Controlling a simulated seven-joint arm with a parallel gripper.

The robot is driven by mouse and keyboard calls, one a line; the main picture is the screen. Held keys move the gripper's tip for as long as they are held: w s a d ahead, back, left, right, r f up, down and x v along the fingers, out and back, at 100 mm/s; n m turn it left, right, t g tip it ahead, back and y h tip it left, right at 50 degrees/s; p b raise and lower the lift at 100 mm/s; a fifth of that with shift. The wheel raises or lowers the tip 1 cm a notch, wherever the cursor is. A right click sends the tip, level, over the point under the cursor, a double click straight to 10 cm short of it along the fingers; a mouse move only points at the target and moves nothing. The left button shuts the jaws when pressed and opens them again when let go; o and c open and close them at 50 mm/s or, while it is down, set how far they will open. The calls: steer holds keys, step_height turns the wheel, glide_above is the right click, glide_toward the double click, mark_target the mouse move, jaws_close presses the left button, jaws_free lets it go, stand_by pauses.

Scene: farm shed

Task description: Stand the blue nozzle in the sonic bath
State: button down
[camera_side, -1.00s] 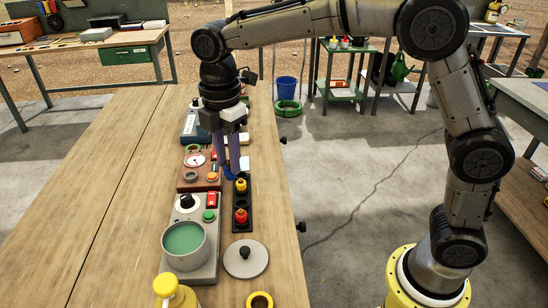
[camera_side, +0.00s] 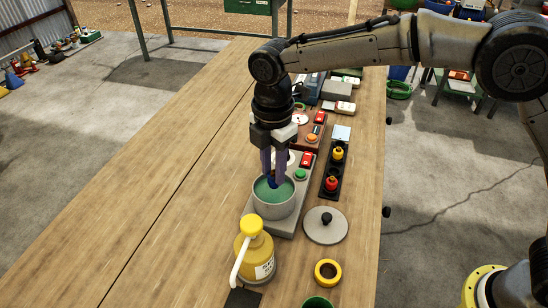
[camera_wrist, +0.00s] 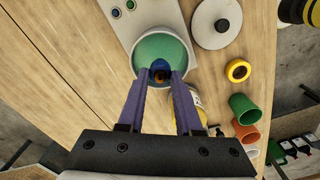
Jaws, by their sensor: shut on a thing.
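The sonic bath (camera_side: 274,212) is a round grey pot of green liquid set on a grey base. Its open top also shows in the wrist view (camera_wrist: 181,33). My gripper (camera_side: 273,181), with long purple fingers, points down over the bath. It is shut on the blue nozzle (camera_wrist: 160,66), whose dark end with an orange-brown ring faces the wrist camera. In the side view the fingers mostly hide the nozzle (camera_side: 272,185), and its lower end is over or inside the bath's opening. I cannot tell whether it touches the liquid or the bottom.
A black rack (camera_side: 331,185) holding a yellow and a red nozzle stands right of the bath. A grey lid (camera_side: 325,228) lies nearby. A yellow pump bottle (camera_side: 256,257) stands close in front, with a yellow ring (camera_side: 328,272) to its right. The table's left side is clear.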

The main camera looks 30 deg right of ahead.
mark_target(273, 188)
steer(key=shift+f, duration=2.6)
steer(key=shift+f, duration=0.35)
steer(key=c, duration=0.5)
jaws_free()
steer(key=o, duration=0.5)
steer(key=shift+c, duration=0.2)
steer(key=shift+o, duration=0.2)
steer(key=shift+a+r, duration=0.1)
steer(key=shift+r, duration=3.95)
